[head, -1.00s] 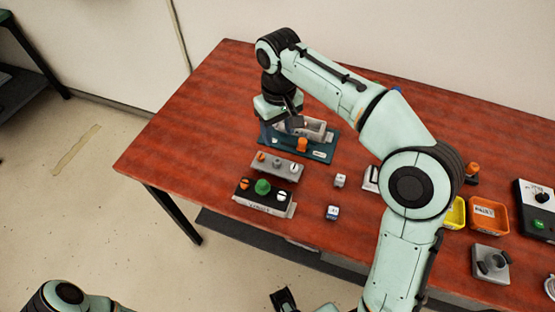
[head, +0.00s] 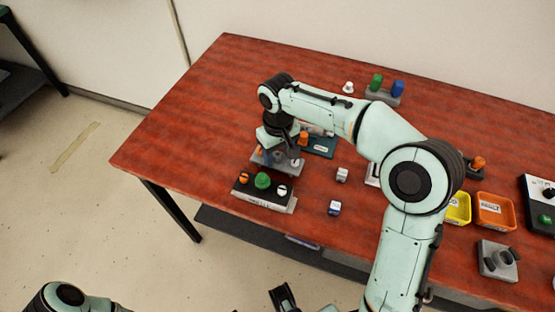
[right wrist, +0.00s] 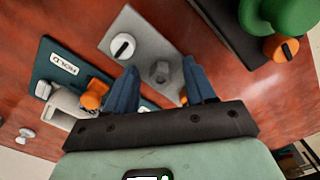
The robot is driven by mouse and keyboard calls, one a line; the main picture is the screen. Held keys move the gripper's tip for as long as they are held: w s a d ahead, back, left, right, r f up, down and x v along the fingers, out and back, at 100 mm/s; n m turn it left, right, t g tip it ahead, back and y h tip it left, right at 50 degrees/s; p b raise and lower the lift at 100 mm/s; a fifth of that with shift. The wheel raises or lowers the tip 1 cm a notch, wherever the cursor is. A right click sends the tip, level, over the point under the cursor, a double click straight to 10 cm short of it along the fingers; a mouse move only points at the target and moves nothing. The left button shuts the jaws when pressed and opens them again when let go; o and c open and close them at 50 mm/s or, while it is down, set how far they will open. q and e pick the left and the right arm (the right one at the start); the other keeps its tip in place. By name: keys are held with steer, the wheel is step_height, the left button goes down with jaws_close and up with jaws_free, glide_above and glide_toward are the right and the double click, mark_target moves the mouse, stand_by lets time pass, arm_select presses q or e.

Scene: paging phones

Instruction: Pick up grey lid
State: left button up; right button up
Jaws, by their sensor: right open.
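The grey lid (head: 264,161) is a flat grey plate on the table, between the dark control box and the teal fixture. In the right wrist view the grey lid (right wrist: 141,42) carries a white slotted knob, a grey hex piece in the middle and an orange knob. My right gripper (head: 280,161) is over the lid, pointing down. In the right wrist view its blue fingers (right wrist: 162,85) are open, apart on either side of the hex piece, with nothing held. My left gripper (head: 283,297) shows only partly at the bottom edge, and its jaws are unclear.
The dark box (head: 263,193) with green, orange and white knobs sits just in front. The teal HOLD fixture (head: 322,148) is behind. Two small white blocks, one a white block (head: 334,208), lie to the right. Yellow (head: 457,208) and orange (head: 495,211) trays stand farther right. The table's left is clear.

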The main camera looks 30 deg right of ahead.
jaws_close()
